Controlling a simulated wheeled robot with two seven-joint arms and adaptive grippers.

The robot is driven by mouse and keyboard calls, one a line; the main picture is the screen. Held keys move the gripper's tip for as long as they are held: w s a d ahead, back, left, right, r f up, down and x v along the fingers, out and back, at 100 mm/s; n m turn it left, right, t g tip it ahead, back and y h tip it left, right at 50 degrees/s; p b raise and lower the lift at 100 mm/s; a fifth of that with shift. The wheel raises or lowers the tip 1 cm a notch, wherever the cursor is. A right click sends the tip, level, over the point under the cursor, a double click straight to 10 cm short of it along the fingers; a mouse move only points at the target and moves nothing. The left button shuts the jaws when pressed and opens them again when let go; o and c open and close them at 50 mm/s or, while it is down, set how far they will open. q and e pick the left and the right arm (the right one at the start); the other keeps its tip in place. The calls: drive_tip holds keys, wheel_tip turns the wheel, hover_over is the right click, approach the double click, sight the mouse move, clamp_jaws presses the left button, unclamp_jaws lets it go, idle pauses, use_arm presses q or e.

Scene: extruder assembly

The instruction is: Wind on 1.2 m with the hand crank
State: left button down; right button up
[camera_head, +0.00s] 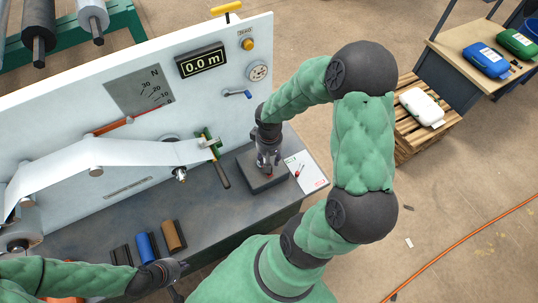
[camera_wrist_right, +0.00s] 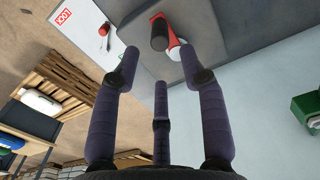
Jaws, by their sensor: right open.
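A black cylindrical grip with a red arm (camera_wrist_right: 160,34), which looks like the hand crank, shows in the right wrist view beyond my fingertips. My right gripper (camera_wrist_right: 161,66) is open, its fingers spread and apart from it. In the head view my right gripper (camera_head: 268,164) points down over a dark block (camera_head: 264,183) on the bench, and it hides most of what is there. The length counter (camera_head: 201,62) reads 0.0 m. A white web (camera_head: 130,152) runs along the panel. My left gripper (camera_head: 168,272) is low at the left; its fingers are unclear.
Black, blue and brown pieces (camera_head: 147,246) stand on the bench between the grippers. A printed card (camera_head: 306,171) with a red-handled item lies right of the block. A small blue handle (camera_head: 238,94) sticks out of the white panel (camera_head: 120,85). A pallet (camera_head: 424,125) is on the floor.

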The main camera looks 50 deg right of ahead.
wheel_tip(320, 180, down, 7)
drive_tip(key=b, duration=0.4)
drive_tip(key=shift+r, duration=0.2)
drive_tip(key=shift+b, duration=0.4)
clamp_jaws()
